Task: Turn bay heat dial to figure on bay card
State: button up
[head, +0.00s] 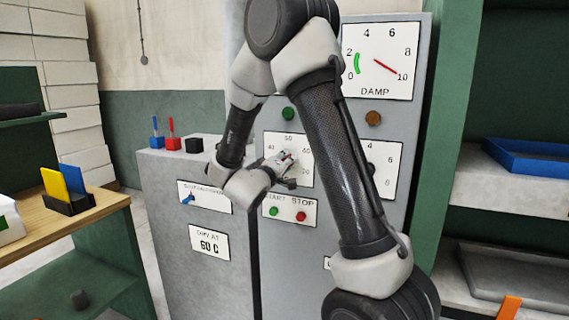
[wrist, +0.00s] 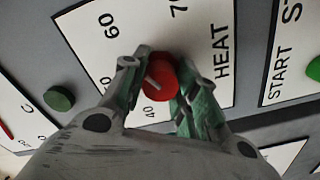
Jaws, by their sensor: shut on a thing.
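The heat dial plate (head: 271,145) is on the grey press front, partly hidden by my arm. In the wrist view the plate (wrist: 205,20) shows HEAT, 60, 70 and part of 40. The dial's red knob (wrist: 160,82) has a white mark slanting toward the picture's upper left, roughly the 60 side; the exact reading is unclear. My gripper (head: 285,163) is at the plate, its fingers shut on the knob from both sides. In the head view it hides the knob.
A START and STOP panel (head: 290,218) sits just below the heat plate. The DAMP gauge (head: 375,60) is above right, with a smaller dial (head: 388,160) beneath it, partly behind my arm. A green button (wrist: 59,98) is beside the heat plate.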

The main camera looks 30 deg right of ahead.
jog(key=o, duration=1)
jog(key=shift+o, duration=0.2)
jog(key=v, duration=1.2)
